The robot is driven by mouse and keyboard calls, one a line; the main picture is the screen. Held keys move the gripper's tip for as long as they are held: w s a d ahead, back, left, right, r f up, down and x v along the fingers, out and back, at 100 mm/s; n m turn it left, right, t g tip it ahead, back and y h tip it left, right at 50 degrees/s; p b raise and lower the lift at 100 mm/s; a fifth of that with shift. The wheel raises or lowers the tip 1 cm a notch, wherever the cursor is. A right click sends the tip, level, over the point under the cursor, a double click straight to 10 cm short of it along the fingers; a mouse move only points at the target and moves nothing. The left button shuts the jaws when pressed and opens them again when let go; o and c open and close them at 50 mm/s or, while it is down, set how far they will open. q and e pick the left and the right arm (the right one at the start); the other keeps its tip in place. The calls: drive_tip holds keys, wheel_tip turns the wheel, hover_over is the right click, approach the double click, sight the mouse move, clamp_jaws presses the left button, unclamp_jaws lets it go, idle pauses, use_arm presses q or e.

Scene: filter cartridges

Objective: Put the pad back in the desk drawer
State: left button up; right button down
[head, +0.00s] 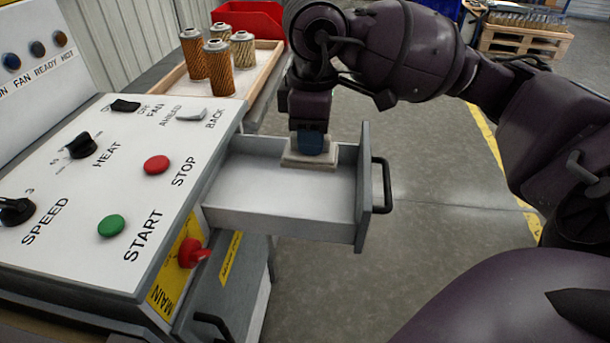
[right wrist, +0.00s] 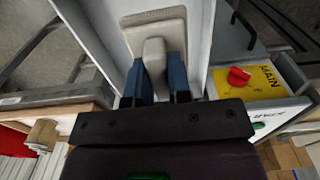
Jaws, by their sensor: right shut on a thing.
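The pad (head: 309,157) is a beige rectangular block with a raised grip. It is inside the open desk drawer (head: 275,207), near the drawer's far side. My right gripper (head: 312,143) points down into the drawer and is shut on the pad's grip. In the right wrist view the blue fingers (right wrist: 159,80) stand on both sides of the grip of the pad (right wrist: 155,30). The pad appears low, at or near the drawer floor; I cannot tell whether it touches. The drawer is pulled out, with a dark handle (head: 383,185) on its front. My left gripper is not in view.
The control desk (head: 120,190) with knobs and buttons stands at the left. Behind are a wooden tray (head: 262,72) with several filter cartridges (head: 218,68) and a red bin (head: 248,20). The floor right of the drawer is clear.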

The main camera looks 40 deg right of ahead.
wheel_tip(320, 180, down, 7)
drive_tip(key=shift+r+b, duration=0.1)
drive_tip(key=shift+b, duration=0.4)
wheel_tip(320, 180, down, 4)
drive_tip(key=shift+f+b, duration=0.15)
drive_tip(key=shift+b, duration=0.25)
drive_tip(key=shift+f, duration=0.25)
drive_tip(key=c, duration=1.1)
unclamp_jaws()
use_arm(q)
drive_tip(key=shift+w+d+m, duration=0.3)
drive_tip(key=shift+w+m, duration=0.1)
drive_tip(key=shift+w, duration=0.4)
use_arm(e)
drive_tip(key=shift+o, duration=0.2)
